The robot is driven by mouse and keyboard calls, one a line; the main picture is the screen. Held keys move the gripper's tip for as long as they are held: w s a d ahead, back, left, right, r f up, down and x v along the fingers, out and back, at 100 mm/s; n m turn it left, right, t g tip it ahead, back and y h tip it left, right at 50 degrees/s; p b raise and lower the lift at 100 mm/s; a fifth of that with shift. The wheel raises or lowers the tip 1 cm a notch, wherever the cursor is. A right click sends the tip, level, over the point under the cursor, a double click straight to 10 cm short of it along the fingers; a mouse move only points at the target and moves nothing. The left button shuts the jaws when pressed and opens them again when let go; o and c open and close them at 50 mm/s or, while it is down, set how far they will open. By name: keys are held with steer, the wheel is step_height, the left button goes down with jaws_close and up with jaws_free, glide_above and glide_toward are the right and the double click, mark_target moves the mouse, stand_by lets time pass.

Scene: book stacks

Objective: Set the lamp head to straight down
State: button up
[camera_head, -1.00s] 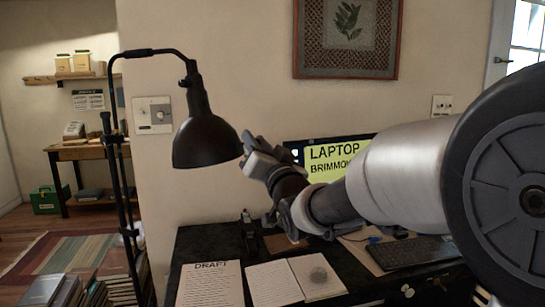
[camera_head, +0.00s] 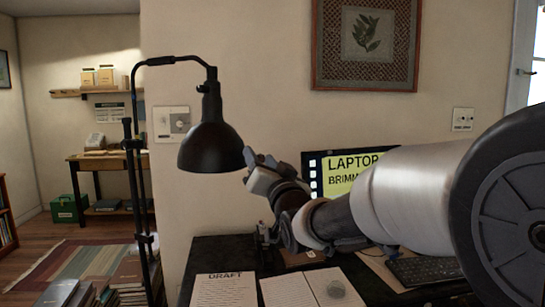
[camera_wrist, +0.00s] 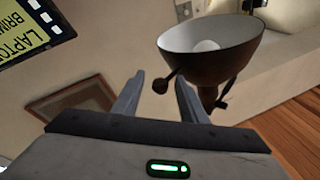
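A black floor lamp's bell-shaped head (camera_head: 211,148) hangs from a curved arm on a dark stand. Its opening faces down and its rim looks close to level in the head view. My gripper (camera_head: 250,158) is just right of the rim; whether it touches is unclear there. In the wrist view the lamp head (camera_wrist: 225,62) shows its pale inside and bulb, beyond my fingers. A short rod with a round knob (camera_wrist: 160,86) sticks out from the shade, in line with the gap between my fingertips (camera_wrist: 156,90). The fingers are apart with nothing clearly gripped.
A dark desk (camera_head: 215,256) below holds papers, a keyboard (camera_head: 425,270) and a screen (camera_head: 343,172) behind my arm. Book stacks (camera_head: 130,275) stand on the floor around the lamp stand (camera_head: 142,210).

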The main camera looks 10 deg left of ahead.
steer(key=shift+d+r, duration=0.15)
steer(key=shift+r, duration=0.1)
steer(key=shift+s+d, duration=0.1)
steer(key=shift+s, duration=0.05)
steer(key=v, duration=1.7)
steer(key=shift+f, duration=0.15)
